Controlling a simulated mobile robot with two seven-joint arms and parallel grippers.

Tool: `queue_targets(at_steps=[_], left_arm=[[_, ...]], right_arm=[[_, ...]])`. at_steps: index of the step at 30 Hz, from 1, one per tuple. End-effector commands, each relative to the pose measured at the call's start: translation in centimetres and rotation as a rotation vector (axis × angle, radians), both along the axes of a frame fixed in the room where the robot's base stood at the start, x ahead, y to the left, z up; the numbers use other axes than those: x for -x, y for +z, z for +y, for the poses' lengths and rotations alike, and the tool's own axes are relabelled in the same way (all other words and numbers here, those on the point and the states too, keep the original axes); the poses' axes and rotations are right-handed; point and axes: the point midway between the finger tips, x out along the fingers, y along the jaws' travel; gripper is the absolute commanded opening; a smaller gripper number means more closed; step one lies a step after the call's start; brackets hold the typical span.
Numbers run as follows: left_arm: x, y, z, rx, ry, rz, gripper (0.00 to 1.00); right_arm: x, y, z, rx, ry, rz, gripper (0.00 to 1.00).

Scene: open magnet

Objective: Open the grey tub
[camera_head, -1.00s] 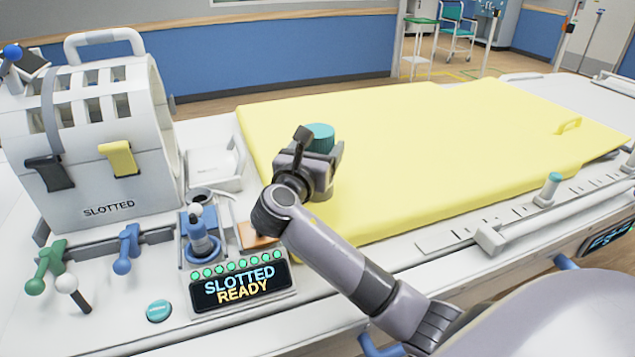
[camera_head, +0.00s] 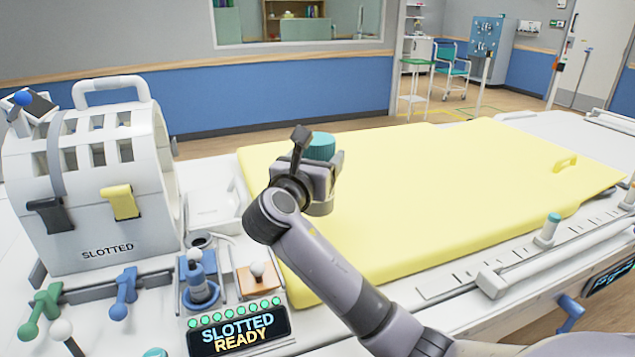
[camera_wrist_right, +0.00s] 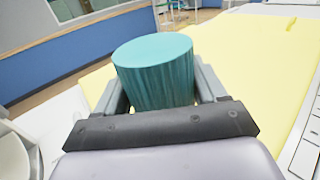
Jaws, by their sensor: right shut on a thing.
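My right gripper (camera_head: 324,172) is shut on a teal, ribbed, round piece like a lid (camera_head: 320,146), over the left part of the yellow mat. The same teal piece (camera_wrist_right: 155,72) stands between the two grey fingers in the right wrist view, its flat top showing. I cannot clearly make out a grey tub; the gripper and wrist cover what is directly below the teal piece. I cannot tell whether the piece touches anything beneath. My left gripper is not in view.
The yellow mat (camera_head: 430,210) covers much of the white bed. At left stand a white slotted housing (camera_head: 105,195), a shallow white tray (camera_head: 212,205), a blue joystick (camera_head: 200,285), an orange block with a pale knob (camera_head: 257,280) and a display (camera_head: 238,330). The mat's right side is clear.

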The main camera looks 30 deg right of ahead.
Motion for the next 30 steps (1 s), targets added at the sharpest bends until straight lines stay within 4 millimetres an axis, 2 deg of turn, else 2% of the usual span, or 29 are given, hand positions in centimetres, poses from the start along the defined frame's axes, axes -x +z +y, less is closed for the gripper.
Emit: queue_targets(at_steps=[1,3,6,12,19,30], left_arm=[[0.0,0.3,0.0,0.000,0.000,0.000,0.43],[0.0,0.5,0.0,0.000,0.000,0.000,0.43],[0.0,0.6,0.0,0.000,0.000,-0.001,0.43],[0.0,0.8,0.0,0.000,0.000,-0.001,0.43],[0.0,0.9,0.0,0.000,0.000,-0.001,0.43],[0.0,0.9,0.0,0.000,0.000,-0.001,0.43]], right_arm=[[0.0,2.2,0.0,-0.001,0.003,-0.014,0.00],[0.0,4.3,0.0,0.000,0.001,-0.014,0.00],[0.0,6.9,0.0,0.000,0.002,-0.013,0.00],[0.0,10.8,0.0,0.002,0.002,-0.008,0.00],[0.0,12.6,0.0,0.001,0.001,-0.005,0.00],[0.0,12.8,0.0,0.001,0.001,-0.005,0.00]])
